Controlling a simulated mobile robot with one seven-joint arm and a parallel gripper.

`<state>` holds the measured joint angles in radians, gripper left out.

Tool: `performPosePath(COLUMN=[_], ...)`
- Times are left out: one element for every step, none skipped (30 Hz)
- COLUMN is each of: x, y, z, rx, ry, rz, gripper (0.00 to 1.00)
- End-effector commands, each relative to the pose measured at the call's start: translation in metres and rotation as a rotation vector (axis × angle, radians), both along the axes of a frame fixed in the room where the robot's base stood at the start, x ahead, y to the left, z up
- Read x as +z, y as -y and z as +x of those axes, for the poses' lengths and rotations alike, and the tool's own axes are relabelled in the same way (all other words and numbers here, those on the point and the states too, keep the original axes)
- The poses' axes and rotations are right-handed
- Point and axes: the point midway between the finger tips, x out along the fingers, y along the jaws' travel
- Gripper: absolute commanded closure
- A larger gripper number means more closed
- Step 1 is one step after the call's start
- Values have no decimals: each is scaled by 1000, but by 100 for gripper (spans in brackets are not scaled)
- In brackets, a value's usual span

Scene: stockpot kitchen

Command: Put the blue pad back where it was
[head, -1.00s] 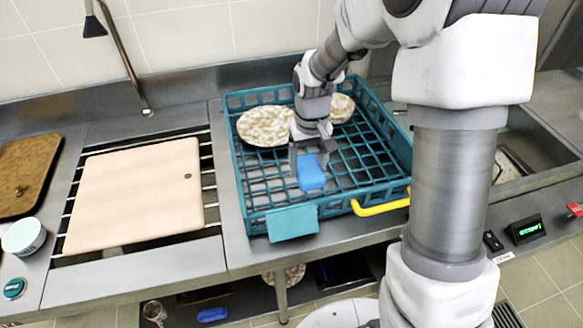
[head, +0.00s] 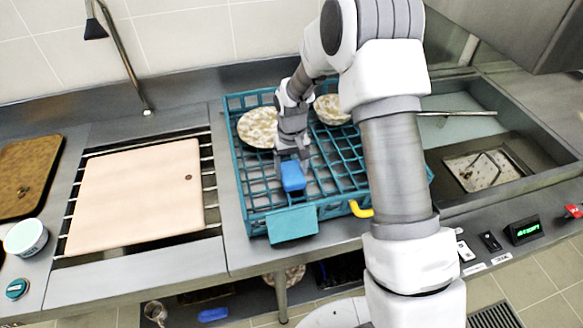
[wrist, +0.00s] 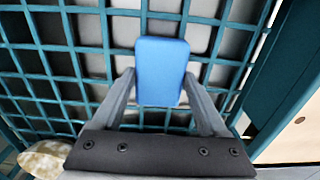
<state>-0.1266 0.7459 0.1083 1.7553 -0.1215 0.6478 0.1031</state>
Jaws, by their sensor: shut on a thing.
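The blue pad (head: 293,176) is a small bright blue block held between the fingers of my gripper (head: 292,160). In the wrist view the pad (wrist: 161,72) shows upright between the two fingertips of my gripper (wrist: 160,90), with the crate's grid behind it. My gripper is over the teal dish crate (head: 245,190), toward its front left part. I cannot tell whether the pad touches the grid or is above it.
Two speckled plates (head: 258,127) (head: 333,108) lie at the back of the crate. A pale cutting board (head: 135,195) lies left on a slatted rack. A second blue piece (head: 212,314) lies on the lower shelf. A sink (head: 485,160) is right.

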Motion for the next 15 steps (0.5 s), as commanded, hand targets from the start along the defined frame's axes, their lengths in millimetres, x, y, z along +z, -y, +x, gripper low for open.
performPosePath(x=[1,1,1,1,0,-2,-3,-4,-3,-3,-3,-3,-3,-3,-3], y=[0,0,0,0,0,0,0,0,0,0,0,0,0,0,0], z=[0,0,0,0,0,0,0,0,0,0,0,0,0,0,0], rx=[0,0,0,0,0,0,0,0,0,0,0,0,0,0,0], ry=[1,1,1,1,1,1,0,0,1,0,0,0,0,0,0], rz=[0,0,0,0,0,0,0,0,0,0,0,0,0,0,0], gripper=[68,68,68,68,68,68,68,68,20,15,9,2,0,0,0])
